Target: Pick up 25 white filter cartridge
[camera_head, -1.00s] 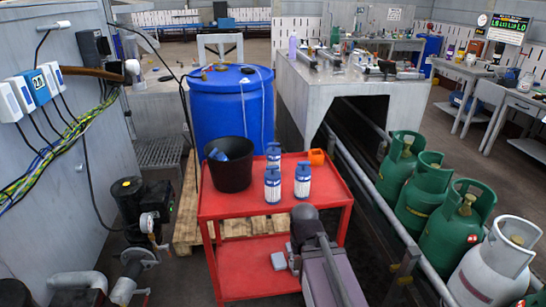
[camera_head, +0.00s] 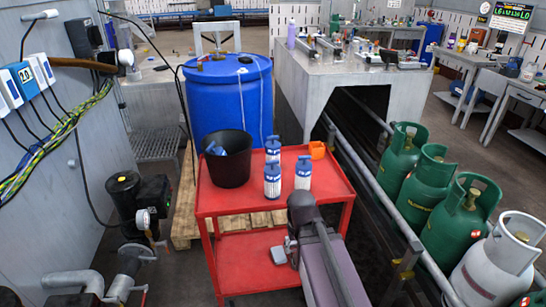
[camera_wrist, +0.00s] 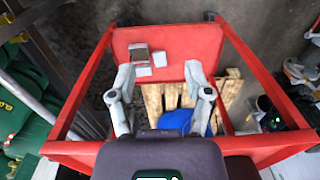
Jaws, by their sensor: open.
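Three white cartridges with blue caps stand upright in a cluster on the red cart's top (camera_head: 235,200) in the head view: a rear one (camera_head: 272,148), a front left one (camera_head: 272,180) and a right one (camera_head: 303,174). I cannot read their labels. My arm reaches up in front of the cart, below and right of the cartridges. My gripper (camera_wrist: 159,72) shows in the wrist view with its two fingers spread apart and nothing between them. No blue-capped cartridge is recognizable in the wrist view. Small pale blocks (camera_wrist: 140,70) lie on a red cart surface beyond the fingertips.
A black bucket (camera_head: 228,165) stands left of the cartridges, an orange cup (camera_head: 317,150) behind right. A blue drum (camera_head: 230,100) is behind the cart. Green gas cylinders (camera_head: 425,185) and rails line the right, a valve and pump (camera_head: 128,200) the left.

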